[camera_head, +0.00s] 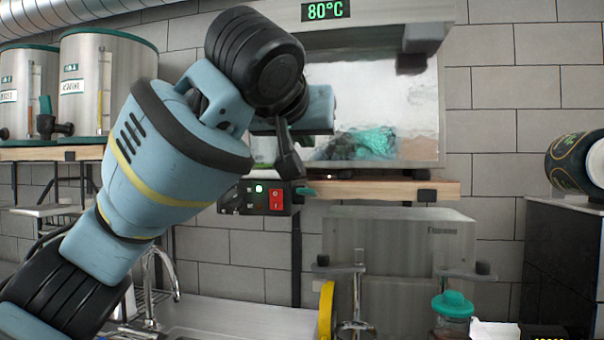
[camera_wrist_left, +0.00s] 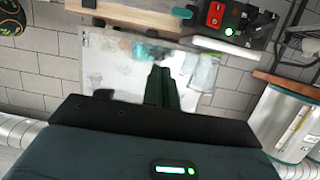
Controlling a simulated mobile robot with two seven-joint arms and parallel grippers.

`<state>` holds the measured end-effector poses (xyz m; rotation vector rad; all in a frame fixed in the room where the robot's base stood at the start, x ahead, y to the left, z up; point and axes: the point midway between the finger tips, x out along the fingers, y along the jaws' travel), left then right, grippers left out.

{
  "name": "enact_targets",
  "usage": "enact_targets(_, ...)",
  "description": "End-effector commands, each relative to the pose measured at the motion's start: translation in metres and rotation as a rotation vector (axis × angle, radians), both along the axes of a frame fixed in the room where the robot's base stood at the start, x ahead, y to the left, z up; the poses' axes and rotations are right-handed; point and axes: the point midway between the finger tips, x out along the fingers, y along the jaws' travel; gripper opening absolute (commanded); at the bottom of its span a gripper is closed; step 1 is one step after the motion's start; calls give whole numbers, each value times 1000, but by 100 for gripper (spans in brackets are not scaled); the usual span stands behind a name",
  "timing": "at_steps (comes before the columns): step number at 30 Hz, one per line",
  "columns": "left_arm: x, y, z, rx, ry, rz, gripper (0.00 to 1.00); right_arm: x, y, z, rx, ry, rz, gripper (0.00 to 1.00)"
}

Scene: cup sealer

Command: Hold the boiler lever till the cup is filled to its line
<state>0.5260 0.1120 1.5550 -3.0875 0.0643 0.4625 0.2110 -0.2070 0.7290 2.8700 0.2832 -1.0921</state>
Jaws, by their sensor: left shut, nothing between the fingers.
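The boiler (camera_head: 420,120) is a steel box with a shiny front and a green 80°C display, standing on a wooden shelf. Its front also shows in the left wrist view (camera_wrist_left: 110,65), upside down. A small teal lever-like part (camera_head: 304,191) sits at the shelf edge beside the red switch; a teal tip also shows in the left wrist view (camera_wrist_left: 181,12). My left gripper (camera_head: 288,165) is shut and empty in front of the boiler's lower left, just above that part; contact cannot be told. In the wrist view its fingers (camera_wrist_left: 162,88) are together. I cannot make out the cup.
A switch box with a red switch (camera_head: 276,199) and green light hangs under the shelf (camera_head: 385,190). Steel urns (camera_head: 105,80) stand at the left. Below are a tap (camera_head: 160,270), a sink, a steel panel (camera_head: 395,240) and a teal-lidded jar (camera_head: 453,305). A dark cabinet stands right.

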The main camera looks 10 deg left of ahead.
Motion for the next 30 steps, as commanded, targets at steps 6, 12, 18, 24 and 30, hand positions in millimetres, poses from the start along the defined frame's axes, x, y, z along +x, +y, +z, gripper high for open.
enact_targets(6, -18, 13, 15, -8, 98, 42, 0, 3, -1, 4, -1, -10, 0, 36)
enact_targets(12, -21, 15, 16, -11, 123, 50, 0, 4, -1, 4, -1, -11, -1, 36)
enact_targets(18, -21, 15, 16, -10, 122, 49, 0, 3, -1, 4, -2, -10, -1, 36)
enact_targets(24, -15, 15, 13, -10, 124, 50, 0, 3, -1, 3, -2, -9, -1, 36)
enact_targets(30, 12, 15, 1, -11, 125, 51, 0, 3, -1, 3, -2, -9, -1, 36)
